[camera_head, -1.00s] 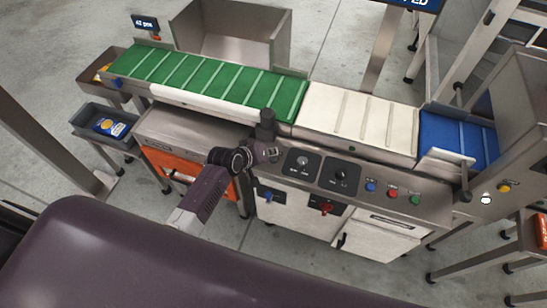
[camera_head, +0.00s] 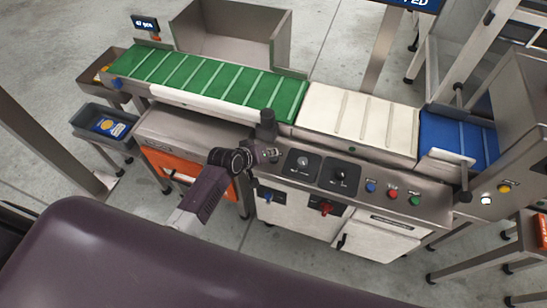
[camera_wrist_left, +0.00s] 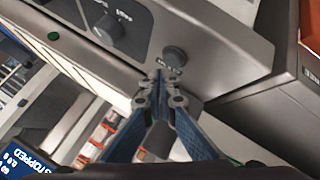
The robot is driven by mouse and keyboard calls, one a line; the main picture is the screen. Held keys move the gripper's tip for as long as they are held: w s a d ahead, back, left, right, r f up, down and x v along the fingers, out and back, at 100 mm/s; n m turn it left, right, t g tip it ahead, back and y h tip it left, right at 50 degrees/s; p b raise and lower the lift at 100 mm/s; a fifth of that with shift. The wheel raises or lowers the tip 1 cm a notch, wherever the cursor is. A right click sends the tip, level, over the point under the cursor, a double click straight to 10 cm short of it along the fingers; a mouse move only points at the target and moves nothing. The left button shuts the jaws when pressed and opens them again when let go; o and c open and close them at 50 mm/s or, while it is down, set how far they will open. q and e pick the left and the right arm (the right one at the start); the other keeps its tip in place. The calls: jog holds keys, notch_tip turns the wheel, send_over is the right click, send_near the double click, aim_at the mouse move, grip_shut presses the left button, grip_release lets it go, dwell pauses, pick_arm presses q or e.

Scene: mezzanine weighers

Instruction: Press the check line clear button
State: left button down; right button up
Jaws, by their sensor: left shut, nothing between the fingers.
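A dark round button (camera_wrist_left: 174,56) sits on the grey control panel in the left wrist view, with a small label I cannot read beside it. My left gripper (camera_head: 276,154) is shut and empty at the left end of the control panel (camera_head: 440,210). In the wrist view its closed fingertips (camera_wrist_left: 159,76) are close to the dark button; I cannot tell whether they touch it. In the head view the gripper hides that spot. The panel also has blue (camera_head: 371,187), red (camera_head: 393,191) and green (camera_head: 415,200) buttons. My right gripper is not in view.
Two black dial plates (camera_head: 302,163) lie right of the gripper. Behind the panel runs a green (camera_head: 200,79), white (camera_head: 375,120) and blue belt (camera_head: 480,145). A black post (camera_head: 267,122) stands close behind the gripper. A sign (camera_wrist_left: 30,158) reads STOPPED.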

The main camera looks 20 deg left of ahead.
aim_at(272, 159)
pick_arm(q)
jog(key=shift+f, duration=0.15)
jog(key=shift+f, duration=0.25)
jog(key=shift+f+b, duration=0.4)
jog(key=shift+f, duration=0.1)
dwell(0.5)
dwell(0.4)
jog(key=shift+r+p, duration=0.9)
jog(key=shift+p, duration=0.1)
notch_tip(272, 159, up, 5)
jog(key=p, duration=0.5)
